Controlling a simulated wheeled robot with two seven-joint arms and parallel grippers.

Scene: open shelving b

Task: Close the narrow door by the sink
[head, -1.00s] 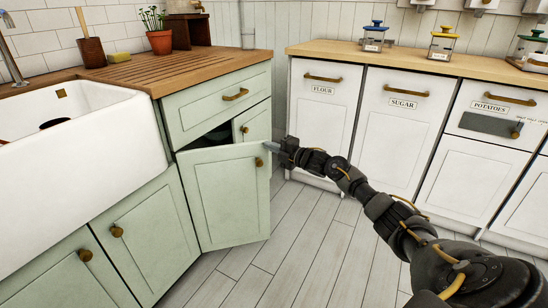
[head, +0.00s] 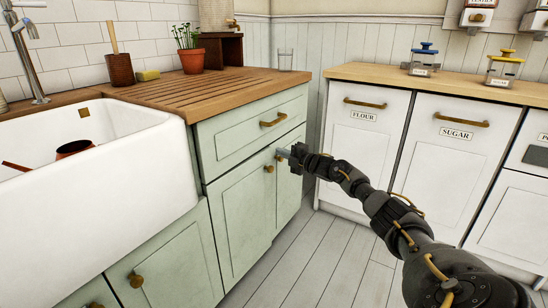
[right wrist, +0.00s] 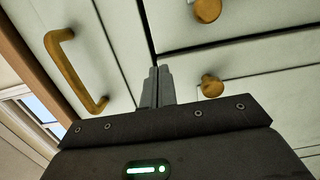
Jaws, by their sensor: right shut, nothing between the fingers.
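The narrow pale green door (head: 240,220) beside the sink (head: 100,180) sits under a drawer (head: 250,133) and looks flush, or nearly flush, with the cabinet front. Its brass knob (head: 269,168) is close to the knob of the neighbouring door (head: 290,185). The door's knob also shows in the right wrist view (right wrist: 212,86). My right gripper (head: 288,152) is shut and empty, its fingertips near the seam below the drawer, by the two knobs. I cannot tell whether they touch the front. The right wrist view shows the closed fingers (right wrist: 156,86) there. My left gripper is out of view.
The drawer's brass handle (head: 273,119) sticks out above my gripper. White cabinets labelled flour (head: 362,150) and sugar (head: 452,180) stand to the right. The plank floor (head: 310,265) between is clear.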

